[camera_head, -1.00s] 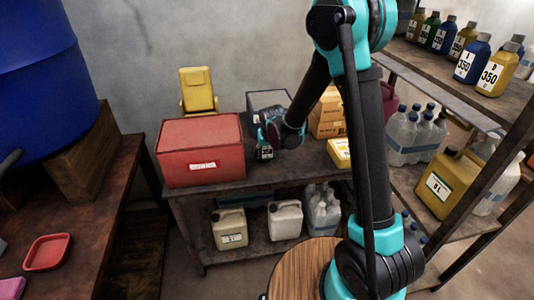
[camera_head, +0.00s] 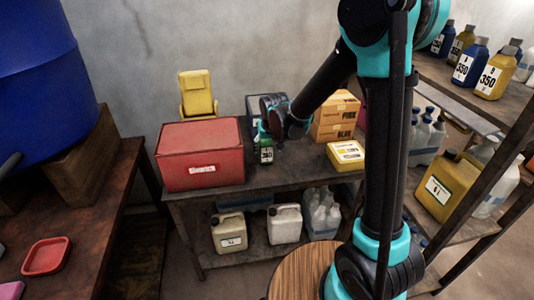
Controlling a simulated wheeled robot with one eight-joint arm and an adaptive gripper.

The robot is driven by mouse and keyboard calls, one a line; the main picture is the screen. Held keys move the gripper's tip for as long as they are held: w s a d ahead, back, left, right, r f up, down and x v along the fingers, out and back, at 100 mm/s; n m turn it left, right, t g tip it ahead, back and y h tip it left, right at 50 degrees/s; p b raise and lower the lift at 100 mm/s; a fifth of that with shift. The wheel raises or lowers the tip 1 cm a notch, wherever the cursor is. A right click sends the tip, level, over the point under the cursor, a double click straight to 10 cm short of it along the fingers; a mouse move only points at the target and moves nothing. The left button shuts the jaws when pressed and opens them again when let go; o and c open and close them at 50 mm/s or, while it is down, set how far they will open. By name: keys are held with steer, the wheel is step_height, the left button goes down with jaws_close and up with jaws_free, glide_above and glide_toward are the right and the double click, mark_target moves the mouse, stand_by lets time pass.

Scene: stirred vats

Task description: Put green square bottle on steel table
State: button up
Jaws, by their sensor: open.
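The green square bottle (camera_head: 266,154) stands upright on the dark-topped table (camera_head: 290,173), just right of the red box. It has a pale label on its front. My gripper (camera_head: 265,130) is open at the top of the bottle and hides its upper part. I cannot tell whether the fingers still touch it.
A red box (camera_head: 200,155) stands close on the left of the bottle. A yellow box (camera_head: 345,155) and orange cartons (camera_head: 335,118) stand to the right. Clear tabletop lies in front of the bottle. Jerrycans (camera_head: 229,232) fill the lower shelf.

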steer(key=shift+v, duration=2.5)
steer(key=s+d+m, duration=0.1)
steer(key=s+d, duration=0.3)
steer(key=d, duration=0.3)
steer(key=s+d+m, duration=0.1)
steer(key=s+d, duration=0.3)
steer(key=d, duration=0.4)
steer(key=s+d+f+m+h, duration=0.1)
steer(key=s+d+f, duration=0.3)
steer(key=s+d, duration=0.7)
steer(key=shift+s+f, duration=0.2)
steer(key=shift+s, duration=1)
